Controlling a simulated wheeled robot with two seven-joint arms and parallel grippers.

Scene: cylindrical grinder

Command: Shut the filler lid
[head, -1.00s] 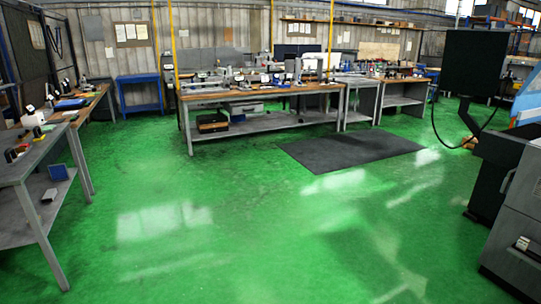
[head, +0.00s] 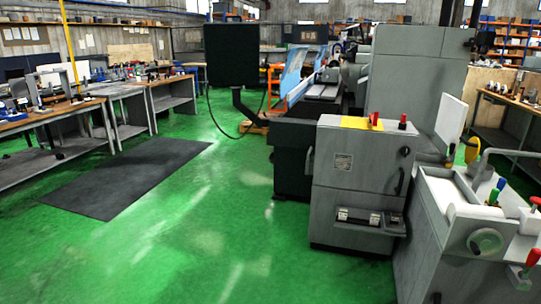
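In the head view, a grey tank-like unit (head: 425,225) stands at the right front. A pale flat panel (head: 451,122) stands upright and tilted at its back, next to a yellow knob (head: 472,149). It looks like a raised lid, but I cannot tell for sure that it is the filler lid. A light, open-looking recess (head: 447,188) lies in the top of the unit, below the panel. Neither of my grippers is in view.
A grey cabinet (head: 345,185) with a yellow plate and red knobs on top stands left of the unit. A bent grey pipe (head: 505,153) and coloured handles crowd the unit's right side. A dark mat (head: 125,178) and benches lie left. Green floor is open in front.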

